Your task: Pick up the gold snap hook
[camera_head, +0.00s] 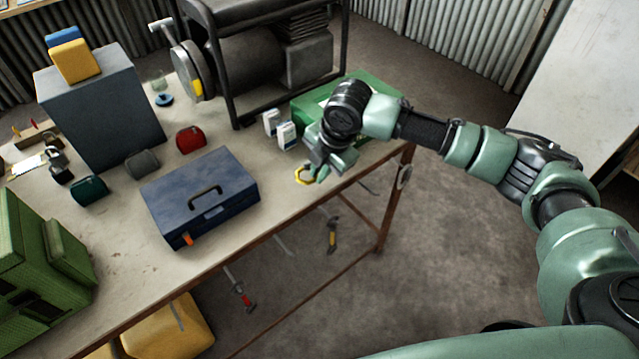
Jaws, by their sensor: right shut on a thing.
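The gold snap hook (302,175) is a small yellow-gold ring shape near the front right edge of the workbench. My right gripper (319,170) reaches in from the right and is shut on the hook, whose left part shows outside the fingers. The fingers hide the rest of the hook. Whether it touches the bench top cannot be told. My left gripper is not in view.
A blue toolbox (200,195) stands left of my gripper on the workbench (110,235). White boxes (286,135) and a green case (385,90) are close behind it. A black-framed machine (250,65) stands farther back. Tools hang below the front edge.

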